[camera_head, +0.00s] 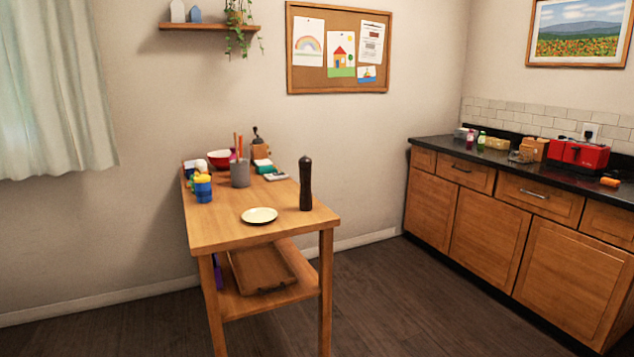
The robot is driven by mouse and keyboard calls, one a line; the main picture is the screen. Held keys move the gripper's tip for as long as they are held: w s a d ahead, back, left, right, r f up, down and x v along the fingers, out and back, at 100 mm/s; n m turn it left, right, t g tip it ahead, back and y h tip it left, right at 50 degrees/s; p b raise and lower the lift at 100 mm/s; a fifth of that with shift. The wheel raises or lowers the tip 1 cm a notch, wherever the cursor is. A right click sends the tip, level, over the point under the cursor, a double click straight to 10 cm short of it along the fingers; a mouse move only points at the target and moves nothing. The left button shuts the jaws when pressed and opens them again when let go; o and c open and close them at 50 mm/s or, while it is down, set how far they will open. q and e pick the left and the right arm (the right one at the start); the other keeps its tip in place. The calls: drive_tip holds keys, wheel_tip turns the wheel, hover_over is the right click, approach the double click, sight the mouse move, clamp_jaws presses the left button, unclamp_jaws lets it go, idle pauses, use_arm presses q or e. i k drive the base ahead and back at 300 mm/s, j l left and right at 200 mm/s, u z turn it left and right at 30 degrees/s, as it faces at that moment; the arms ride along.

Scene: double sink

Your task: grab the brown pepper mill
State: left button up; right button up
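A tall, dark brown pepper mill (305,184) stands upright on the wooden table (218,232), near its right front corner. A small pale plate (259,215) lies flat to its left, a short gap away. Nothing covers the mill in this view. Neither of my grippers shows in the head view.
A grey utensil holder (240,173), a blue and yellow cup (202,187), a red bowl (220,159) and a coffee grinder (260,147) stand farther back on the table. A tray (262,267) lies on its lower shelf. Dark floor (400,310) is clear between table and counter (540,171).

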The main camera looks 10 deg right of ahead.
sight(305, 195)
drive_tip(key=l, duration=0.85)
drive_tip(key=i+l+u, duration=0.1)
drive_tip(key=i+l, duration=0.2)
drive_tip(key=i, duration=0.25)
drive_tip(key=i+l+u, duration=0.15)
drive_tip(key=i+l, duration=0.15)
drive_tip(key=i, duration=0.3)
drive_tip(key=i+l+u, duration=0.1)
drive_tip(key=i+l, duration=0.3)
drive_tip(key=i, duration=0.1)
